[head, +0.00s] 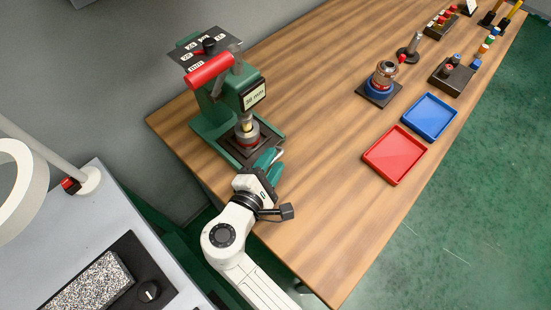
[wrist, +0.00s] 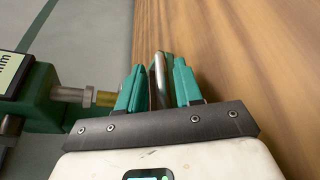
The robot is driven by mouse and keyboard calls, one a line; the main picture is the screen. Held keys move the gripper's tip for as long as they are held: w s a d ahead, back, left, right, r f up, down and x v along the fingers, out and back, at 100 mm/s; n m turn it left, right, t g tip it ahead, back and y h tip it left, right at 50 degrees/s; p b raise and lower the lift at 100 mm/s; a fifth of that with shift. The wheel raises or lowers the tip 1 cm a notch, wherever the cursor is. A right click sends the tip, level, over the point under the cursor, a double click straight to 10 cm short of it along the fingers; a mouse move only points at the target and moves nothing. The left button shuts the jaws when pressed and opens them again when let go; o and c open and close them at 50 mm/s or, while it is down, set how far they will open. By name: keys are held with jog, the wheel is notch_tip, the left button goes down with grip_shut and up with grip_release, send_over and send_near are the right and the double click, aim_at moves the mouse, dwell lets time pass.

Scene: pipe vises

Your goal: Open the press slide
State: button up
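The green press (head: 215,115) stands at the near left end of the wooden table, with a red lever grip (head: 210,70) on top. My gripper (head: 268,160) is at the front of the slide. Whether the fingers press on that part cannot be told.
A blue-and-metal fixture (head: 382,80) stands mid-table. A red tray (head: 395,153) and a blue tray (head: 430,116) lie near the right edge. Small racks (head: 453,75) stand farther back. The wood between press and trays is clear.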

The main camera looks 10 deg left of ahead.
jog(key=shift+x, duration=1.15)
jog(key=shift+c, duration=0.4)
grip_shut()
